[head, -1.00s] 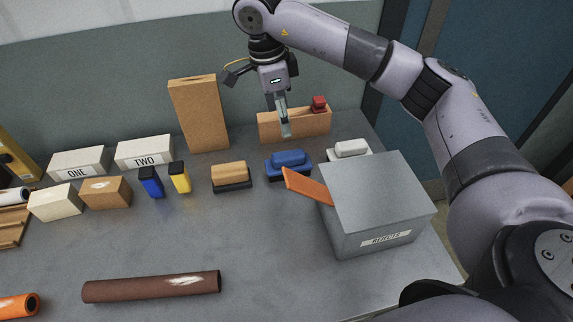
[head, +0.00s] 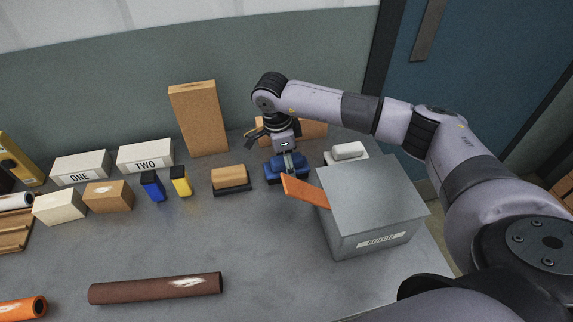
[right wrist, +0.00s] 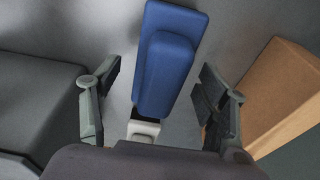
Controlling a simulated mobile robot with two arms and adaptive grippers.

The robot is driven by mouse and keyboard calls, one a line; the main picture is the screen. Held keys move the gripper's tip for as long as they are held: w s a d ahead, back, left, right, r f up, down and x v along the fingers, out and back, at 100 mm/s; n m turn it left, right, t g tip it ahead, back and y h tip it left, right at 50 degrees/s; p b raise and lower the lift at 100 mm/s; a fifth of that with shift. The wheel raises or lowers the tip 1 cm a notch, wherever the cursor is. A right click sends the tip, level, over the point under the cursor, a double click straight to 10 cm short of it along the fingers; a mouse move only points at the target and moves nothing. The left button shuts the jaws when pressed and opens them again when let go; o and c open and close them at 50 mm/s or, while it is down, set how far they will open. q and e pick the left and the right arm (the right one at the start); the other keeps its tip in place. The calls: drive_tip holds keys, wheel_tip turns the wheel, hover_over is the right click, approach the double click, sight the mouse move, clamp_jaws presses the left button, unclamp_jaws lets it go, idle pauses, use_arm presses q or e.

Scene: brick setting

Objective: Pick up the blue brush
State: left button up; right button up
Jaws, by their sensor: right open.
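The blue brush (head: 273,172) lies on the grey table, partly hidden by my right gripper in the head view. In the right wrist view the blue brush (right wrist: 168,72) runs lengthwise between the two fingers, with gaps on both sides. My right gripper (head: 290,166) is open and low over it, pointing down. Its fingers (right wrist: 160,85) stand apart on either side of the brush in the right wrist view. My left gripper is not in view.
The grey rejects box (head: 375,210), with an orange piece (head: 304,191) jutting out, stands close at the near right. A white brush (head: 349,151) is to the right, a tan brush (head: 229,178) to the left. A wooden block (head: 312,130) sits behind.

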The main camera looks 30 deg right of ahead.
drive_tip(key=shift+d+f, duration=0.2)
drive_tip(key=shift+f, duration=1.05)
drive_tip(key=shift+c, duration=0.5)
drive_tip(key=c, duration=1.3)
drive_tip(key=shift+r, duration=0.15)
wheel_tip(320, 180, up, 20)
drive_tip(key=shift+f+b, duration=0.1)
drive_tip(key=shift+b, duration=0.85)
